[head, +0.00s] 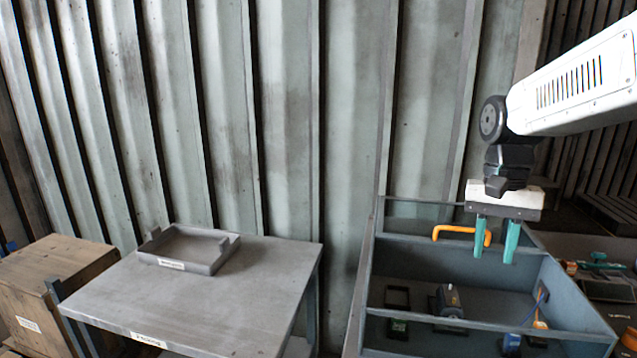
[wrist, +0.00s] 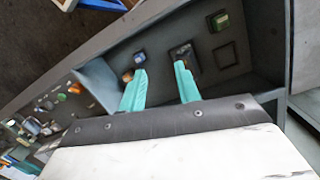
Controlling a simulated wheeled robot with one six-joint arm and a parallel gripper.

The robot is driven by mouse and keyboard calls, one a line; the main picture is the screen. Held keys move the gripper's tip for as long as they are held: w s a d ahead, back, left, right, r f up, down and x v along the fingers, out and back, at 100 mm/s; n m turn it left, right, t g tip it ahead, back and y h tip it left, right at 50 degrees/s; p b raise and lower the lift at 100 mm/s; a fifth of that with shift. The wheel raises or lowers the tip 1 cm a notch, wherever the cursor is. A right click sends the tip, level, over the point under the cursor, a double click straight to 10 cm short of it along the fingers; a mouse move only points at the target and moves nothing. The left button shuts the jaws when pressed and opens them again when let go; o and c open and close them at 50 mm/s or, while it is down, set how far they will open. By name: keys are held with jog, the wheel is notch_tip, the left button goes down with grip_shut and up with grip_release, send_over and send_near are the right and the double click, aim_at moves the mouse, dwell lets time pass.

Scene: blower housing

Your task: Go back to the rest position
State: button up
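My gripper (head: 495,240) hangs above the grey bin (head: 367,275) on the right in the head view, with its two green fingers pointing down. The fingers are apart, with nothing seen between them. In the wrist view, my gripper (wrist: 160,85) also shows its two fingers spread and empty over the bin's inside. An orange handle-shaped piece (head: 462,230) appears beside and partly behind the fingers in the head view. I cannot tell from the pictures whether it touches them.
A grey table (head: 215,300) with an open tray (head: 185,250) stands left of the bin. A wooden crate (head: 60,270) is at the far left. The bin holds a dark motor-like part (head: 449,301) and several small parts. A corrugated wall stands behind.

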jog(key=s+a+f+n+t, duration=0.1)
jog(key=s+n, duration=0.1)
jog(key=s, duration=0.8)
jog(key=s+a+f+n+t, duration=0.1)
jog(key=s+a+n+t, duration=0.1)
jog(key=s, duration=0.9)
jog(key=shift+f+n, duration=0.4)
jog(key=shift+n, duration=0.4)
